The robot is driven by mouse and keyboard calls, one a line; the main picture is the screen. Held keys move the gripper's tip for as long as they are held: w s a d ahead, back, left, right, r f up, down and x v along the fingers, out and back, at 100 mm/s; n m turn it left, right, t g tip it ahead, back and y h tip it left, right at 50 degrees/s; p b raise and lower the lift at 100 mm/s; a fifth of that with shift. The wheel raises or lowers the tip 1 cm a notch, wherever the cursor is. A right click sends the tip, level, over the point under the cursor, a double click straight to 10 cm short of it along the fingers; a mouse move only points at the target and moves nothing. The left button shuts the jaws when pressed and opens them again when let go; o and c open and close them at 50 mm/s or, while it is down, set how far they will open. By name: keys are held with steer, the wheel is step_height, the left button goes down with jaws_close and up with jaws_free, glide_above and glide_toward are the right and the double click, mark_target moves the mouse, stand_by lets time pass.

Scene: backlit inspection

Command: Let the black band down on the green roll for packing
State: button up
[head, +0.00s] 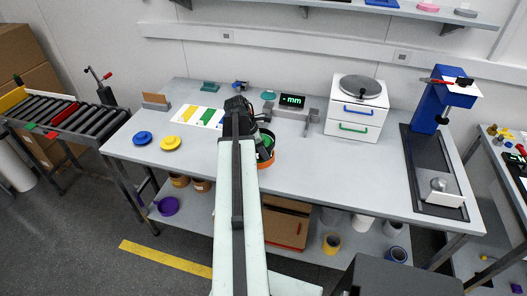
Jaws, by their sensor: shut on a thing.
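My gripper (254,124) is over the middle of the workbench, pointing down, its fingertips largely hidden behind my own arm. It is shut on the black band (272,138), a dark ring at the right side of my arm. A green piece, seemingly the green roll (265,148), shows inside or just below the band, partly covered by my arm. An orange rim (269,162) shows beneath them. I cannot tell whether the band touches the roll.
Two blue and yellow discs (170,142) and a white card with yellow and green strips (199,116) lie to the left. A display reading "mm" (292,100), a white drawer unit (355,112) and a blue stand (430,105) stand to the right.

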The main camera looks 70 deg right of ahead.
steer(key=shift+r, duration=0.2)
steer(key=o, duration=1.2)
steer(key=p+v, duration=0.7)
steer(key=shift+w+r, duration=0.15)
steer(key=shift+r, duration=0.2)
